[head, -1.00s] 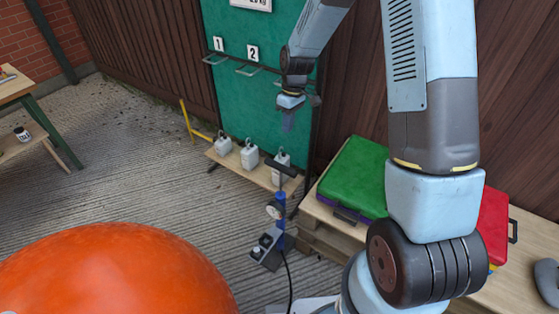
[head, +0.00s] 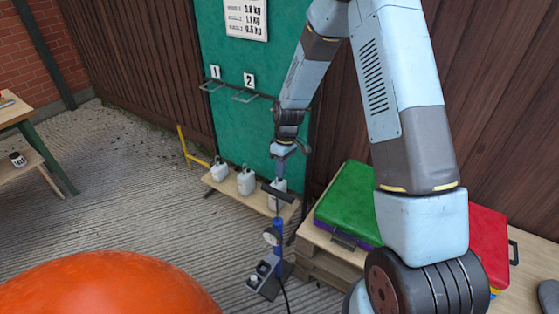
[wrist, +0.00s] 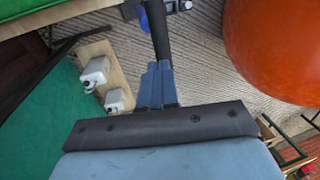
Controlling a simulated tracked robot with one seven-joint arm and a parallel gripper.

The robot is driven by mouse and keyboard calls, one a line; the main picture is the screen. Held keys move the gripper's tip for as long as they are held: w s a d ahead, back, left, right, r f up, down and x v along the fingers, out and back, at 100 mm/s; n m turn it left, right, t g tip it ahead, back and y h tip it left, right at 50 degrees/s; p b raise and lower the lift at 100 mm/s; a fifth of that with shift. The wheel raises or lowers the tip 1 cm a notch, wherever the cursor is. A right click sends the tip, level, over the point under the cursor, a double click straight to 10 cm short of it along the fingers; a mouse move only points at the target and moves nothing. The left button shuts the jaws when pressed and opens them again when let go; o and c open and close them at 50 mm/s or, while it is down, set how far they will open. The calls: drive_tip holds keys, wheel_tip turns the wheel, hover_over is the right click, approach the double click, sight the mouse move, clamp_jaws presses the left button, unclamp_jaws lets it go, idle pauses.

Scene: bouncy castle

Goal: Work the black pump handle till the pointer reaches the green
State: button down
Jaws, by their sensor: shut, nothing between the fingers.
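The hand pump has a blue barrel (head: 278,232) and a black T-shaped handle (head: 280,193), which stands raised above the barrel. A round gauge (head: 271,237) is on its side; its pointer and green zone are too small to read. My gripper (head: 279,178) is shut and empty, pointing down just above the handle. In the wrist view the blue fingertips (wrist: 160,66) are together, at the near end of the black handle bar (wrist: 157,30). I cannot tell whether they touch it. Part of the blue barrel shows at the wrist view's top edge.
A big orange ball (head: 110,290) fills the front left. Several white weights, such as one (head: 246,181), stand on a low shelf behind the pump. A dark hose runs from the pump.

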sight(278, 191)
drive_tip(key=f, duration=0.4)
drive_tip(key=s+a+f, duration=0.1)
drive_tip(key=f, duration=0.2)
drive_tip(key=shift+s, duration=0.1)
wheel_tip(278, 191, down, 10)
drive_tip(key=shift+r, duration=0.1)
drive_tip(key=shift+s+f, duration=0.1)
drive_tip(key=shift+f, duration=0.3)
idle(0.3)
drive_tip(key=shift+r, duration=0.25)
wheel_tip(278, 191, up, 14)
drive_tip(key=w+d, duration=0.1)
drive_tip(key=w, duration=0.1)
drive_tip(key=shift+w+d+f, duration=0.2)
drive_tip(key=shift+w+d, duration=0.05)
drive_tip(key=shift+d, duration=0.15)
